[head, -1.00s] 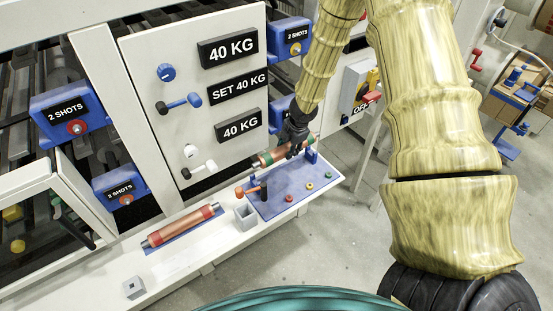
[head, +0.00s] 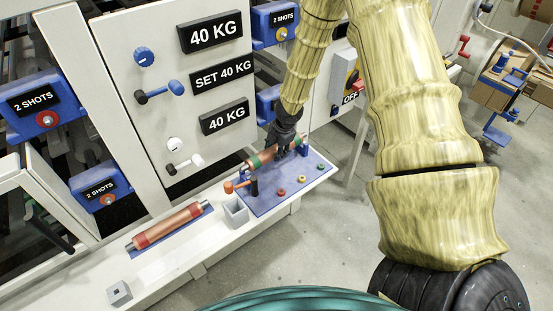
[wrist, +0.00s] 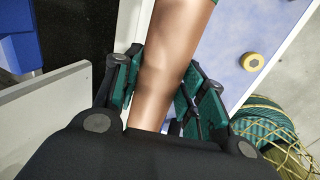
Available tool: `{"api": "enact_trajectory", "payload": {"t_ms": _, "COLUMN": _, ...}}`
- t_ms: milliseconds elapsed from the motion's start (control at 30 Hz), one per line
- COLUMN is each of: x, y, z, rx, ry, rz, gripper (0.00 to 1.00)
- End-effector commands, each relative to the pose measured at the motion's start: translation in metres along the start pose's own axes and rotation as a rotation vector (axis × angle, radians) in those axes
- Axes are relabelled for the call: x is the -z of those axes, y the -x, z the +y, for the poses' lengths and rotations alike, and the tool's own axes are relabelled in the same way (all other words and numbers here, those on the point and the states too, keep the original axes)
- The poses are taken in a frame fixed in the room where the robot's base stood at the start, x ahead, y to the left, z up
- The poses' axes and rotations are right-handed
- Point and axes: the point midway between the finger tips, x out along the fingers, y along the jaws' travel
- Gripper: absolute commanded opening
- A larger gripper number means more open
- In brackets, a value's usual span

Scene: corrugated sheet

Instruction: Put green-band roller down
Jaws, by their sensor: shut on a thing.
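The green-band roller (head: 262,157) is copper-coloured with a green band near its left end in the head view. My gripper (head: 284,148) is shut around its middle, over the blue plate (head: 262,202) with its blue end posts. In the wrist view the copper roller (wrist: 168,60) passes between my gripper's fingers (wrist: 160,95), with a bit of green at its top end. I cannot tell whether the roller touches the posts. A red-band roller (head: 170,226) lies on a blue mat to the left.
A grey square cup (head: 236,211) and an orange-handled lever (head: 243,186) stand at the plate's left side. Red, yellow and green knobs sit along its front. The white panel (head: 165,60) with dials and cranks rises behind. A small grey block (head: 119,293) is at the ledge's front left.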

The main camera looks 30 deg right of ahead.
Motion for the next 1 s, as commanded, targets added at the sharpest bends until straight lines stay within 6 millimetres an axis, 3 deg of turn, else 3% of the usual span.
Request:
{"api": "enact_trajectory", "payload": {"t_ms": 400, "x": 0.000, "y": -0.033, "z": -0.009, "rx": -0.002, "ry": -0.001, "rz": 0.003, "gripper": 0.00}}
{"api": "enact_trajectory", "payload": {"t_ms": 967, "x": -0.001, "y": -0.039, "z": -0.011, "rx": -0.002, "ry": -0.001, "rz": 0.000, "gripper": 0.00}}
{"api": "enact_trajectory", "payload": {"t_ms": 1000, "x": -0.001, "y": -0.039, "z": -0.011, "rx": 0.000, "ry": -0.002, "rz": 0.000, "gripper": 0.46}}
